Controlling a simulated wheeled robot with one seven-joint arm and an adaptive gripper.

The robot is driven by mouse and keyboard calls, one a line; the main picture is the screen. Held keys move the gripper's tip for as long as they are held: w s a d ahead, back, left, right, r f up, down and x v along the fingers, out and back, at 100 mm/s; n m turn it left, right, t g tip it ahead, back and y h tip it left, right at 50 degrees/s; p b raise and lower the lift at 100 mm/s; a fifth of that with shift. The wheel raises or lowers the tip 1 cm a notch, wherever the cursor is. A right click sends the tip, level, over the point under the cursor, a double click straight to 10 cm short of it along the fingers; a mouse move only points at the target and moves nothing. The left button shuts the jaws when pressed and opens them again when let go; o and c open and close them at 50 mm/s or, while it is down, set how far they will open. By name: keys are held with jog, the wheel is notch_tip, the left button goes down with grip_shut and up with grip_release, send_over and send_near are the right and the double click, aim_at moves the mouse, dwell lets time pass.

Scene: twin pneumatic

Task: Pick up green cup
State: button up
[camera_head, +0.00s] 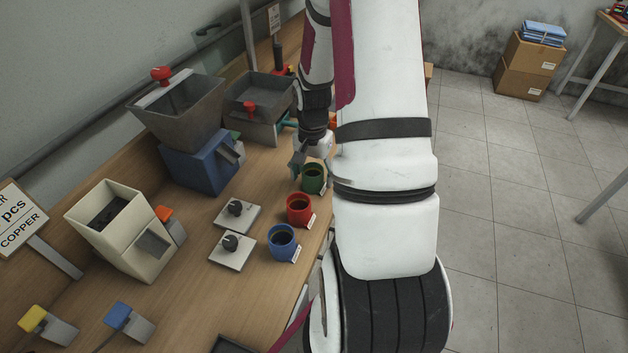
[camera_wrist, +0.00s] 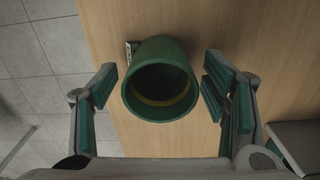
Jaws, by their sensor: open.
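The green cup (camera_head: 314,179) stands upright on the wooden table in the head view, behind the red cup. In the wrist view the green cup (camera_wrist: 160,80) shows its open mouth toward the camera, with a small white tag at its upper left. My gripper (camera_head: 303,160) is just behind and above the cup in the head view. In the wrist view my gripper (camera_wrist: 158,92) is open, with one finger on each side of the cup. The cup's far side is partly hidden by the gripper in the head view.
The red cup (camera_head: 299,209) and blue cup (camera_head: 283,242) stand nearer on the table. Two white plates with black knobs (camera_head: 236,213) lie to their left. A blue hopper machine (camera_head: 200,160) and a cream dispenser (camera_head: 122,230) stand further left. The table's right edge is close to the cups.

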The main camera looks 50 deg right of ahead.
aim_at(314, 165)
jog(key=c, duration=1.3)
jog(key=shift+w+r, duration=0.1)
jog(key=shift+r, duration=0.4)
jog(key=r, duration=0.2)
jog(key=shift+s+r, duration=0.3)
jog(key=shift+r, duration=0.1)
jog(key=s+a, duration=0.1)
jog(key=s, duration=0.4)
jog(key=s+a+r, duration=0.1)
jog(key=s, duration=0.4)
jog(key=s+a, duration=0.1)
jog(key=s, duration=0.4)
jog(key=shift+a+r, duration=0.1)
jog(key=shift+r, duration=0.05)
